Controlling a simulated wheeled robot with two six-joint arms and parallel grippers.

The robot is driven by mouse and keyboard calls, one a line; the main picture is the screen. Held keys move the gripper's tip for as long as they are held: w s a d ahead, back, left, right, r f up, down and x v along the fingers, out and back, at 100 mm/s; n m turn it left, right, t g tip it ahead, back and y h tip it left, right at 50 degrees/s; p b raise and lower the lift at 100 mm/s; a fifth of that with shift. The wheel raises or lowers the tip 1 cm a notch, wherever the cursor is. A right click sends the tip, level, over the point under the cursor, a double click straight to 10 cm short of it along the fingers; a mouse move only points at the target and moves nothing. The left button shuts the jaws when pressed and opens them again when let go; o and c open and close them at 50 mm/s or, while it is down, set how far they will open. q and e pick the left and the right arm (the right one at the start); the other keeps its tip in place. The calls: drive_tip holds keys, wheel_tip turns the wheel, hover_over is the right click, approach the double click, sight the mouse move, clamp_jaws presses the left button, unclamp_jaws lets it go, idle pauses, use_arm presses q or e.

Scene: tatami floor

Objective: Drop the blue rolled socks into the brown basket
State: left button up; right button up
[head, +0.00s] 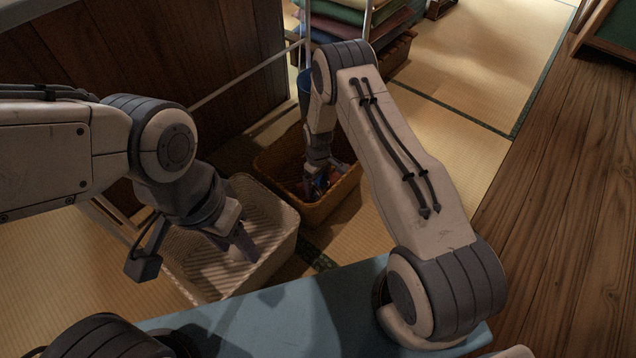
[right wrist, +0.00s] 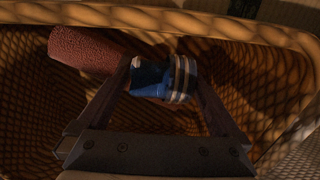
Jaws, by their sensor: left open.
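The blue rolled socks (right wrist: 150,80), with white and dark bands at one end, sit between the fingertips of my right gripper (right wrist: 163,78) in the right wrist view. Both fingers meet their sides. In the head view my right gripper (head: 320,168) reaches down inside the brown basket (head: 268,168), with its forearm partly covering it. The basket's woven wall and rim (right wrist: 230,28) surround the socks in the right wrist view. My left gripper (head: 240,242) is open and empty over the white basket (head: 275,212).
A red rolled item (right wrist: 88,50) lies in the brown basket beside the blue socks. A rack with folded cloths (head: 345,12) stands behind. A blue surface (head: 270,315) is in front. Tatami floor (head: 455,75) is clear at the right.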

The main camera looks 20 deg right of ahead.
wheel_tip(320, 180, up, 11)
drive_tip(key=p, duration=0.7)
wheel_tip(320, 180, up, 15)
hover_over(318, 181)
drive_tip(key=s+a, duration=0.4)
drive_tip(key=a, duration=0.4)
drive_tip(key=s+a+r, duration=0.3)
drive_tip(key=s+r, duration=0.4)
drive_tip(key=s, duration=0.1)
drive_tip(key=s+a+r, duration=0.3)
drive_tip(key=s+r, duration=0.4)
drive_tip(key=s, duration=0.1)
drive_tip(key=s+d+r+y, duration=0.1)
drive_tip(key=s+r, duration=0.3)
drive_tip(key=s, duration=0.8)
drive_tip(key=shift+d, duration=0.3)
